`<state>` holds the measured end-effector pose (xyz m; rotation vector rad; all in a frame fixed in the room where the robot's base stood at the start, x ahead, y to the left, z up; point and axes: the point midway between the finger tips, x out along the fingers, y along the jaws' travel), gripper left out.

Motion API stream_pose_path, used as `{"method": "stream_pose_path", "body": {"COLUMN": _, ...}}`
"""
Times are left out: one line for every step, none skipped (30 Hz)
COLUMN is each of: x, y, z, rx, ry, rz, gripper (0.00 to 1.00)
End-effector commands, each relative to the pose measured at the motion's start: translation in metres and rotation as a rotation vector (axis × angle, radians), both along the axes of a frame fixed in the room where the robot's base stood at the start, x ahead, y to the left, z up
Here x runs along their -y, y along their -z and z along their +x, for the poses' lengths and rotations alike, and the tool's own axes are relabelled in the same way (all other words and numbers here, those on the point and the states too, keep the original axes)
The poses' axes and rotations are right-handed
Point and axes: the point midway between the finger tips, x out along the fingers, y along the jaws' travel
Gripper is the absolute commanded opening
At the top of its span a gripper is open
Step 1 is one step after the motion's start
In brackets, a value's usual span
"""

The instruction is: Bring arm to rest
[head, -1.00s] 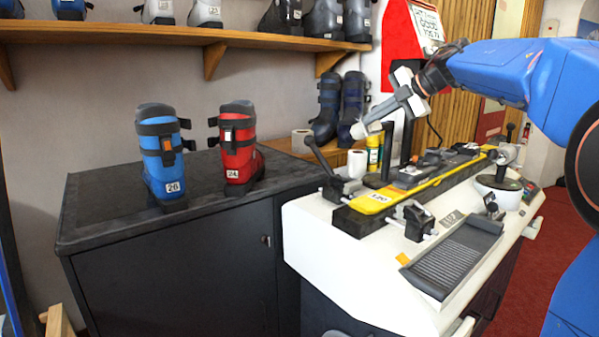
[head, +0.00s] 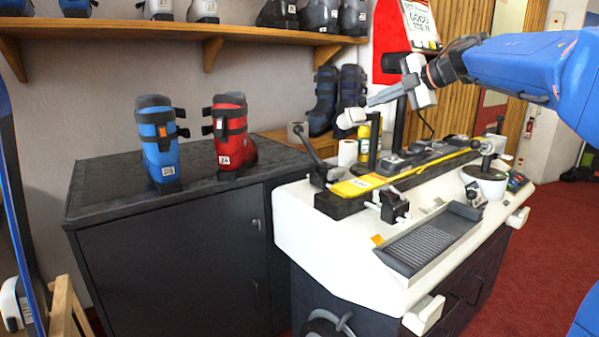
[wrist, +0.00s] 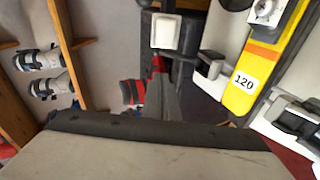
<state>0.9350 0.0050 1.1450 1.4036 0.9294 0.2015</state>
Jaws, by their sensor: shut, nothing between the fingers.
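My gripper (head: 352,118) is shut and empty. My blue arm reaches in from the right in the head view and holds the gripper in the air above the back left part of the white binding bench (head: 300,222). The gripper touches nothing that I can see.
A yellow ski (head: 405,172) lies clamped on the bench; its 120 label shows in the wrist view (wrist: 244,82). A blue boot (head: 158,145) and a red boot (head: 231,138) stand on the dark cabinet (head: 170,262). A wooden shelf (head: 160,30) holds several boots.

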Motion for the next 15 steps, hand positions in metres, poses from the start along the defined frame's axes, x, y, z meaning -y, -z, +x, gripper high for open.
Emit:
{"method": "stream_pose_path", "body": {"x": -0.002, "y": -0.005, "z": -0.002, "rx": 0.019, "ry": 0.014, "rz": 0.022, "gripper": 0.00}}
{"method": "stream_pose_path", "body": {"x": -0.004, "y": -0.009, "z": -0.003, "rx": 0.032, "ry": 0.024, "rz": 0.037, "gripper": 0.00}}
{"method": "stream_pose_path", "body": {"x": -0.005, "y": -0.014, "z": -0.003, "rx": 0.049, "ry": 0.039, "rz": 0.060, "gripper": 0.00}}
{"method": "stream_pose_path", "body": {"x": -0.006, "y": -0.018, "z": -0.004, "rx": 0.062, "ry": 0.053, "rz": 0.078, "gripper": 0.00}}
{"method": "stream_pose_path", "body": {"x": -0.006, "y": -0.022, "z": -0.005, "rx": 0.074, "ry": 0.065, "rz": 0.095, "gripper": 0.00}}
{"method": "stream_pose_path", "body": {"x": -0.007, "y": -0.027, "z": -0.007, "rx": 0.094, "ry": 0.085, "rz": 0.120, "gripper": 0.00}}
{"method": "stream_pose_path", "body": {"x": -0.007, "y": -0.032, "z": -0.008, "rx": 0.109, "ry": 0.103, "rz": 0.141, "gripper": 0.00}}
{"method": "stream_pose_path", "body": {"x": -0.007, "y": -0.035, "z": -0.009, "rx": 0.122, "ry": 0.121, "rz": 0.163, "gripper": 0.00}}
{"method": "stream_pose_path", "body": {"x": -0.006, "y": -0.042, "z": -0.011, "rx": 0.143, "ry": 0.149, "rz": 0.195, "gripper": 0.00}}
{"method": "stream_pose_path", "body": {"x": -0.005, "y": -0.046, "z": -0.013, "rx": 0.157, "ry": 0.174, "rz": 0.222, "gripper": 0.00}}
{"method": "stream_pose_path", "body": {"x": -0.003, "y": -0.051, "z": -0.016, "rx": 0.173, "ry": 0.201, "rz": 0.250, "gripper": 0.00}}
{"method": "stream_pose_path", "body": {"x": 0.001, "y": -0.057, "z": -0.020, "rx": 0.193, "ry": 0.243, "rz": 0.292, "gripper": 0.00}}
{"method": "stream_pose_path", "body": {"x": 0.005, "y": -0.061, "z": -0.023, "rx": 0.208, "ry": 0.279, "rz": 0.327, "gripper": 0.00}}
{"method": "stream_pose_path", "body": {"x": 0.010, "y": -0.065, "z": -0.027, "rx": 0.222, "ry": 0.320, "rz": 0.361, "gripper": 0.00}}
{"method": "stream_pose_path", "body": {"x": 0.018, "y": -0.068, "z": -0.033, "rx": 0.236, "ry": 0.375, "rz": 0.408, "gripper": 0.00}}
